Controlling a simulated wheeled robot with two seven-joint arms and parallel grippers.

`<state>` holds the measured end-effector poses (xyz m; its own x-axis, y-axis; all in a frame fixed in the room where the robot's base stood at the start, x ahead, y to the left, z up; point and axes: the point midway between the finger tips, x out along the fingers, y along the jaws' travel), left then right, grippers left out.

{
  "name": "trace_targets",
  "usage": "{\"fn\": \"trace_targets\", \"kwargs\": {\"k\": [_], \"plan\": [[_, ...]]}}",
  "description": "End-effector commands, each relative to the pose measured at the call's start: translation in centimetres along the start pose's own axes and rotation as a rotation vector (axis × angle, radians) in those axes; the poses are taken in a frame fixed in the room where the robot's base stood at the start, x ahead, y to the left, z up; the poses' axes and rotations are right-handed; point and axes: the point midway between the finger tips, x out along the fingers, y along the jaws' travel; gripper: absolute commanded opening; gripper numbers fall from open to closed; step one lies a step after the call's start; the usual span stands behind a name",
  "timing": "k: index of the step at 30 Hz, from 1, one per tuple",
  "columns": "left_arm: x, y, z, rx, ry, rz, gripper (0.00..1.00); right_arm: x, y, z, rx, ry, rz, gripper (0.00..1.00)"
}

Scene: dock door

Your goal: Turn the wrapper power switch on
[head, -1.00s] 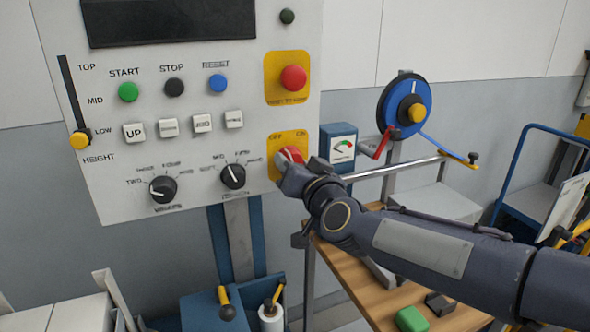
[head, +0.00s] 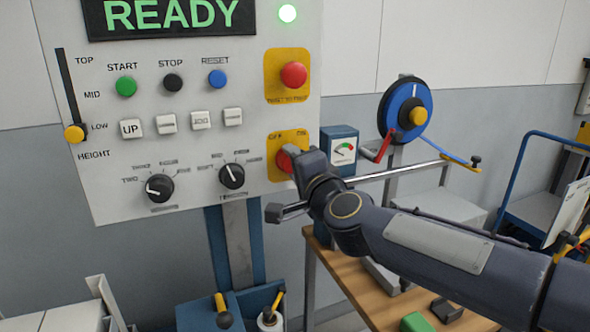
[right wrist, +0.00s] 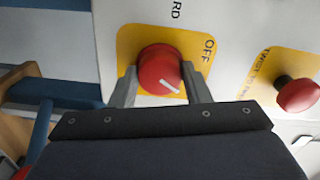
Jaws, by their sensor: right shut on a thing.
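The wrapper power switch is a red rotary knob on a yellow plate (head: 276,172) at the lower right of the control panel; in the head view my gripper partly covers it. In the right wrist view the red knob (right wrist: 160,70) with a white mark sits between my fingers, near the word OFF. My right gripper (right wrist: 158,90) is shut on the knob, one finger on each side. It also shows in the head view (head: 291,163). The panel display (head: 170,15) reads READY in green, and a green lamp (head: 287,13) is lit. My left gripper is not in view.
A red mushroom button (head: 293,75) on a yellow plate sits above the switch. The panel also has several buttons and two black dials (head: 232,176). To the right are a gauge box (head: 340,148), a blue reel (head: 404,108) and a wooden bench (head: 365,300).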

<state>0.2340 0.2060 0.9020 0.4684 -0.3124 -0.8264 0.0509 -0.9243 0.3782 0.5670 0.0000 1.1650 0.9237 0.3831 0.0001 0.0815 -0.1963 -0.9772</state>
Motion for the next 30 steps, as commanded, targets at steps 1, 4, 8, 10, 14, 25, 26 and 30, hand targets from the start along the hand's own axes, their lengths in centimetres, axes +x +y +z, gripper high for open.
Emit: {"fn": "trace_targets", "kwargs": {"k": [1,4,8,10,14,25,26,30], "plan": [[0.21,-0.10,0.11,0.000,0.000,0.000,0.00,0.00,0.12,-0.03,0.032,0.001,0.000,0.20],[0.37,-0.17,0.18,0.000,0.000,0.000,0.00,0.00,0.09,0.00,0.094,0.000,0.000,0.20],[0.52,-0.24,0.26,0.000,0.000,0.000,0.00,0.00,0.08,0.00,0.156,0.001,0.000,0.20],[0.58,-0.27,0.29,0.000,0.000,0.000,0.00,0.00,0.07,-0.01,0.180,0.001,0.000,0.20],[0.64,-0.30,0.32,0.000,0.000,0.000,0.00,0.00,0.04,-0.02,0.211,0.001,0.000,0.20],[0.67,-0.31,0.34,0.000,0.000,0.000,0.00,0.01,0.01,-0.02,0.233,0.001,0.000,0.20],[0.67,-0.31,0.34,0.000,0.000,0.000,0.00,0.01,0.01,-0.02,0.233,0.001,0.000,0.20],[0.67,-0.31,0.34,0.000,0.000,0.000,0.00,0.01,0.02,-0.02,0.232,0.001,0.001,0.44]]}}
